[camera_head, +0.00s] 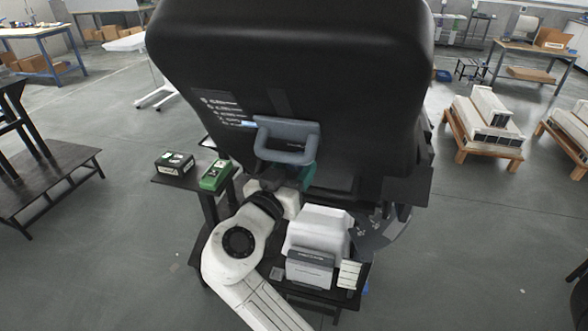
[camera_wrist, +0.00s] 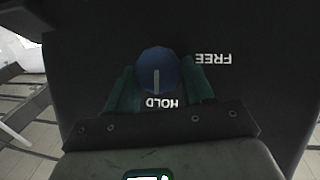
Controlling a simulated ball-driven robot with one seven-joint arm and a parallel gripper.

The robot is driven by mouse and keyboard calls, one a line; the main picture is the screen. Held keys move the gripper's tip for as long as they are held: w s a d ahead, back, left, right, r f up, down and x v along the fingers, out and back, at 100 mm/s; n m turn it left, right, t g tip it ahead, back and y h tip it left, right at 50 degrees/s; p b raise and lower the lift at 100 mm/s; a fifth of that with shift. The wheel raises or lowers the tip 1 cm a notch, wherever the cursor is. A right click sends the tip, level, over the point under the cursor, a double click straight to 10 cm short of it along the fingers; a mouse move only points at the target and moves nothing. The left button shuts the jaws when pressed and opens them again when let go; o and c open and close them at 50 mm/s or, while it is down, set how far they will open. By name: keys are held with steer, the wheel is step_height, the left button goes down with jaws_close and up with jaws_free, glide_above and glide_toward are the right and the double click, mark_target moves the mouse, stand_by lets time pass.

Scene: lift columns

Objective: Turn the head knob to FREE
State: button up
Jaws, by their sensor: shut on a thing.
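The head knob (camera_wrist: 158,66) is a round blue knob on a dark panel in the wrist view. Its pale pointer line points down in the picture, at the white word HOLD (camera_wrist: 161,103). The word FREE (camera_wrist: 213,58) stands to the right of the knob; both words appear upside down. My gripper (camera_wrist: 160,76) has its green fingers on both sides of the knob and is shut on it. In the head view, my gripper (camera_head: 305,178) is at the underside of the large black head (camera_head: 290,60), below its grey handle (camera_head: 287,140); the knob is hidden there.
A black bench (camera_head: 50,185) stands at the far left. Pallets with white units (camera_head: 485,125) stand at the right. Open grey floor lies between.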

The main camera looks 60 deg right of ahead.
steer(key=g+b, duration=0.2)
steer(key=g+h+b, duration=0.1)
steer(key=g, duration=0.1)
steer(key=shift+w+f+n+b, duration=0.3)
steer(key=shift+w+n+b, duration=0.05)
steer(key=shift+n+b, duration=0.05)
steer(key=g+b, duration=0.1)
steer(key=g, duration=0.1)
steer(key=n+g+h+b, duration=0.1)
steer(key=g, duration=0.1)
steer(key=g+b, duration=0.1)
steer(key=shift+w+d+f+n+g+h+b, duration=0.15)
steer(key=shift+w+f+n+g+h+b, duration=0.15)
steer(key=shift+g+h+b, duration=0.1)
steer(key=n+g+b, duration=0.1)
steer(key=g, duration=0.1)
steer(key=g+h+b, duration=0.1)
steer(key=g, duration=0.1)
steer(key=shift+d+f+n+g, duration=0.2)
steer(key=shift+n+g, duration=0.1)
steer(key=shift+n, duration=0.1)
steer(key=n+g+h+b, duration=0.1)
steer(key=n+g+h, duration=0.1)
steer(key=n, duration=0.1)
steer(key=shift+d+f+g+b, duration=0.15)
steer(key=shift+g+b, duration=0.15)
steer(key=shift+b, duration=0.05)
steer(key=shift+h, duration=0.3)
steer(key=o, duration=1)
steer(key=shift+o, duration=0.2)
